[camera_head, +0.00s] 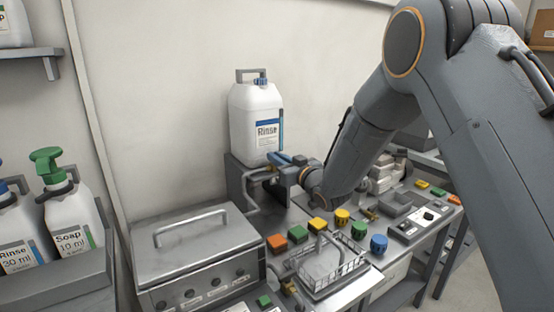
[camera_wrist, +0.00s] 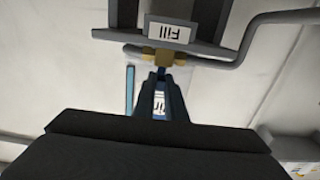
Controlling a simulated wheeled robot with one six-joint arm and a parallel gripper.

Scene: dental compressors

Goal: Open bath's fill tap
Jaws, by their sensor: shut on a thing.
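The bath (camera_head: 195,245) is a grey metal box with a closed, handled lid at the lower left of the head view. A bent pipe runs beside it up to the fill tap, by the stand under the Rinse bottle. In the wrist view the brass tap body (camera_wrist: 163,57) sits below a plate marked "Fill" (camera_wrist: 169,33). My gripper (camera_wrist: 160,85) is shut on the tap's handle (camera_wrist: 159,101), which shows between the fingers with a small label. In the head view my gripper (camera_head: 283,163) reaches the tap from the right, and the arm partly hides it.
A white Rinse bottle (camera_head: 256,120) stands just behind my gripper. Soap (camera_head: 72,215) and rinse pump bottles stand in a grey holder at left.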

